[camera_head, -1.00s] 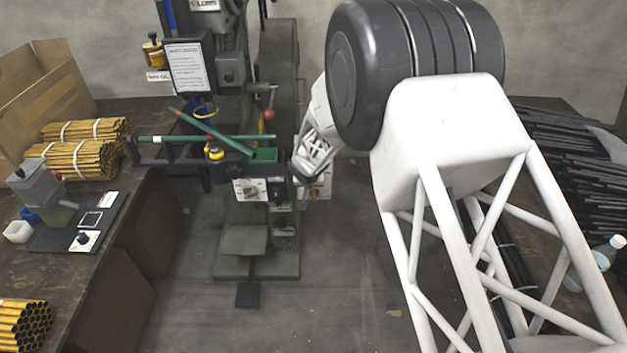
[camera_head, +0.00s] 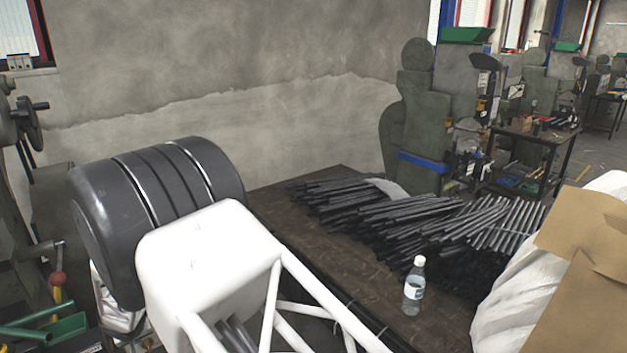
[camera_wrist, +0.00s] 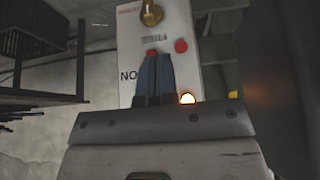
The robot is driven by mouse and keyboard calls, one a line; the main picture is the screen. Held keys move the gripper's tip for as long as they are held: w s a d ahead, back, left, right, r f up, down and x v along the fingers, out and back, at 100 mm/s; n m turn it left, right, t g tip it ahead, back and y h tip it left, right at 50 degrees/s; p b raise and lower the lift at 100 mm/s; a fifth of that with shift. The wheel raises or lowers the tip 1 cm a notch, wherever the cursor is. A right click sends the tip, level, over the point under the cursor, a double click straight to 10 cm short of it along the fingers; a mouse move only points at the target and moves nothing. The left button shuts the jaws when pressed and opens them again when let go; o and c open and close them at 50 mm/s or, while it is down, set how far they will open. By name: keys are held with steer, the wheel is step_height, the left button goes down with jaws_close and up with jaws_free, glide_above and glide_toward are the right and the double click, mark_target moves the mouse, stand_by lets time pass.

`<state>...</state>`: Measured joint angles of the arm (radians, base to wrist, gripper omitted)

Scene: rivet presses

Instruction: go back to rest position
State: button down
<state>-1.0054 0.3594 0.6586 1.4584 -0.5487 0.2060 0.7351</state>
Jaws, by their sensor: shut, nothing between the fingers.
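My gripper (camera_wrist: 153,78) shows in the wrist view with its two bluish fingers together and nothing between them. Behind the fingertips is a pale control box (camera_wrist: 186,50) with red buttons, a brass-coloured knob and a glowing lamp; I cannot tell whether the fingers touch it. In the head view my white and black arm fills the lower left, and my gripper is hidden.
A dark table (camera_head: 273,204) carries a pile of black rods (camera_head: 430,225) and a clear bottle (camera_head: 414,286). A cardboard piece (camera_head: 575,270) is at the right. Green presses (camera_head: 420,120) stand behind. Part of a press with a red-knobbed lever (camera_head: 57,278) shows at the left edge.

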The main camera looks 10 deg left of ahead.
steer(key=w+d+r+m+h, duration=0.1)
steer(key=w+d+r, duration=0.4)
steer(key=d+r, duration=0.5)
steer(key=w+d+r+m+h, duration=0.15)
steer(key=w+d+r, duration=0.35)
steer(key=d+r, duration=0.5)
steer(key=s+d+r+m+h, duration=0.1)
steer(key=d+r, duration=0.4)
steer(key=d, duration=0.8)
steer(key=d+r+m, duration=0.1)
steer(key=d+r, duration=0.4)
steer(key=d, duration=0.7)
steer(key=s+d+r+m, duration=0.1)
steer(key=s+d+r, duration=0.25)
steer(key=d, duration=0.35)
steer(key=s+d+r+m+h, duration=0.1)
steer(key=s+d+r, duration=0.1)
steer(key=s+d, duration=0.45)
steer(key=s+d+r+m, duration=0.1)
steer(key=s+d+r, duration=0.15)
steer(key=d, duration=0.65)
steer(key=s+d+m, duration=0.1)
steer(key=s+d, duration=0.4)
steer(key=s, duration=0.4)
steer(key=s+d+g, duration=0.1)
steer(key=s+d, duration=0.5)
steer(key=s, duration=0.4)
steer(key=shift+m+g, duration=0.3)
steer(key=shift+m, duration=0.05)
steer(key=shift+w, duration=0.1)
